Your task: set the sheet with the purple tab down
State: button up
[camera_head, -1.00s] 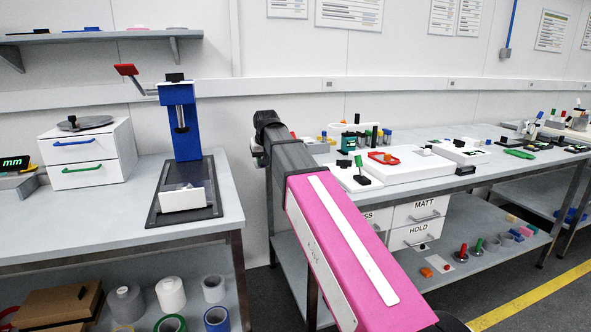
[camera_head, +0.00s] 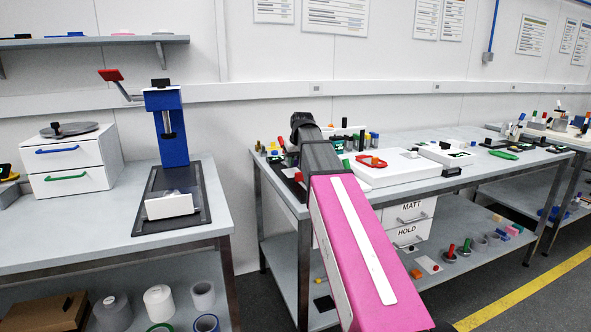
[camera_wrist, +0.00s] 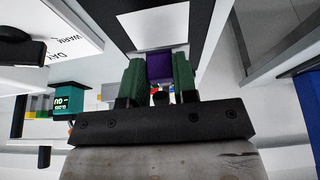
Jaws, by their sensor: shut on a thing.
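The sheet (camera_wrist: 129,45) is dark with a white panel (camera_wrist: 155,25) in it. It shows at the top of the wrist view, beyond my gripper. Its purple tab (camera_wrist: 160,66) sits between the two green fingers of my gripper (camera_wrist: 159,80), which is shut on it. Whether the sheet touches a surface below cannot be told. In the head view my arm reaches over the left end of the long bench (camera_head: 417,184), and my fingers and the sheet are hidden behind it.
A side bench (camera_head: 110,246) at left carries a blue press (camera_head: 168,130) and a white drawer unit (camera_head: 70,165). The long bench holds a white box (camera_head: 385,172) with a red item, and several small bottles. A teal device (camera_wrist: 68,98) stands left in the wrist view.

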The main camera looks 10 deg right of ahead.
aim_at(296, 166)
jog(key=shift+f, duration=1.75)
jog(key=shift+f, duration=0.15)
jog(key=o, duration=0.9)
jog(key=v, duration=1.2)
jog(key=shift+w+d, duration=0.1)
